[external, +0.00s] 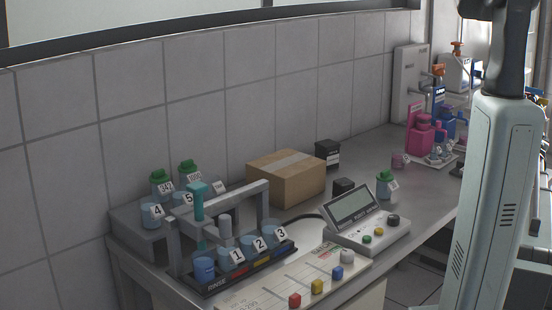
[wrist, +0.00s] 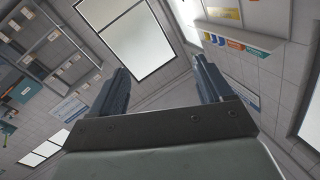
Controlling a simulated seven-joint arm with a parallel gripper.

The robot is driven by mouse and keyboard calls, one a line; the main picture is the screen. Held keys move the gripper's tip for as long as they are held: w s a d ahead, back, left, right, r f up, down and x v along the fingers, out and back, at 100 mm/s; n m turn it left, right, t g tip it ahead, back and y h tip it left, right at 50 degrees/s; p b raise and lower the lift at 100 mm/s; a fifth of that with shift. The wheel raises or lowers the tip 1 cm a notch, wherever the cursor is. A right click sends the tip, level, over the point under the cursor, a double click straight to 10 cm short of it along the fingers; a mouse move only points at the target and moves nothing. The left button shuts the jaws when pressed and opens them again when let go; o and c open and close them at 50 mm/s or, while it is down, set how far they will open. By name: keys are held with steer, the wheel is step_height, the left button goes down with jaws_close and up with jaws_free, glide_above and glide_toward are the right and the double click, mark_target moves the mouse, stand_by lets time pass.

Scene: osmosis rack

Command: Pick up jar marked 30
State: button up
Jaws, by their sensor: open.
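In the external view, a small jar with a green cap (external: 385,186) stands upright on the bench, right of the display instrument. Its white label is too small to read with certainty. Two more green-capped jars, a left one (external: 161,185) and a right one (external: 188,174), stand at the back left with longer numbers on their labels. I cannot tell for sure which jar is marked 30. My gripper (wrist: 161,64) shows in the wrist view with its two fingers wide apart, open and empty. It points at the ceiling and upper walls, away from the bench; no jar shows there.
A rack with blue beakers numbered 1, 2 and 3 (external: 259,243) stands at the front left. A cardboard box (external: 286,178) sits behind it. The display instrument (external: 368,226) is in the middle. A pink bottle (external: 422,137) stands farther back.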

step_height(320, 180, up, 6)
steer(key=w+a, duration=0.2)
steer(key=w+a+n+g+y, duration=0.1)
steer(key=a+n+y, duration=0.2)
steer(key=a, duration=0.7)
steer(key=w+a+f+n+g+y, duration=0.1)
steer(key=a+n+g+y, duration=0.2)
steer(key=a, duration=0.8)
steer(key=w+a+n+y, duration=0.1)
steer(key=a+n+y, duration=0.25)
steer(key=a, duration=0.65)
steer(key=r+n+g, duration=0.2)
steer(key=n+g, duration=0.7)
steer(key=g, duration=0.3)
glide_above(386, 177)
steer(key=w, duration=0.2)
steer(key=shift+h, duration=0.25)
steer(key=shift+d+f, duration=0.15)
steer(key=shift+f, duration=6.65)
